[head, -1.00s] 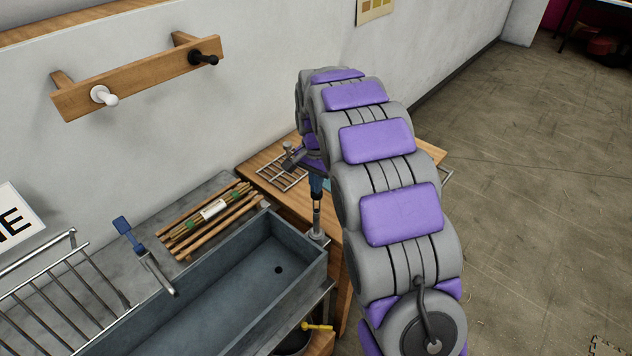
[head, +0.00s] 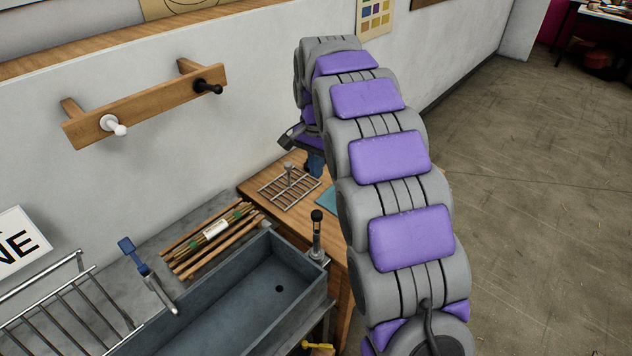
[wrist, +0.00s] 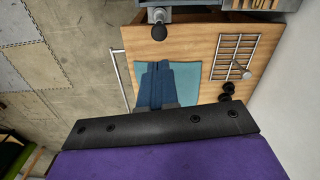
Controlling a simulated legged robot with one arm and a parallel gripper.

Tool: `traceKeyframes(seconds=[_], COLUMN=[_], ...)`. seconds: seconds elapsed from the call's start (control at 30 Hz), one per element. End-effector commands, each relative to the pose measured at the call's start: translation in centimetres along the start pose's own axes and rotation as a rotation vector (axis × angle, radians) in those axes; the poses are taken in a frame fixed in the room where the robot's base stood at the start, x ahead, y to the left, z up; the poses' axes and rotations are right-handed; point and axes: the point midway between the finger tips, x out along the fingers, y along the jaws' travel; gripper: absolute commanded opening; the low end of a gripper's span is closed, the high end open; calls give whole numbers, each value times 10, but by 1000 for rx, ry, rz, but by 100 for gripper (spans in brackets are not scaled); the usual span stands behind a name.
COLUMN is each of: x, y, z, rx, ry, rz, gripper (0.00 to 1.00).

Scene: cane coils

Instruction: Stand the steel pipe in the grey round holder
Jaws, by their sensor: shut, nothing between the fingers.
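A short steel pipe (head: 317,237) with a black top stands upright at the sink's far right corner in the head view. Its foot is at the grey round holder (head: 316,257); how deep it sits I cannot tell. In the wrist view the black top (wrist: 159,33) shows from above, against the grey holder (wrist: 158,15). My gripper (head: 316,164) is above and beyond the pipe, apart from it, partly hidden by my arm. Its blue fingers (wrist: 160,66) are shut and empty over the table in the wrist view.
The wooden table (wrist: 150,42) carries a teal mat (wrist: 208,82), a wire rack (head: 290,187) and dark round things (wrist: 226,91). The grey sink (head: 250,300) lies left of my arm, with bundled canes (head: 213,230) behind it. A rail (wrist: 119,80) runs along the table edge.

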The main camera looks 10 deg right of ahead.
Motion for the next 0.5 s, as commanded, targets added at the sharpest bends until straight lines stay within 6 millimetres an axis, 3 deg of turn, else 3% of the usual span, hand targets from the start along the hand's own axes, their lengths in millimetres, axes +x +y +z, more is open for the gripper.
traceKeyframes(seconds=[0.03,0.2,0.5], x=[-14,-43,-64], y=[0,-1,0], z=[-1,-1,0], rx=[0,0,0], ry=[3,3,0], rz=[-3,-2,1], gripper=[0,0,0])
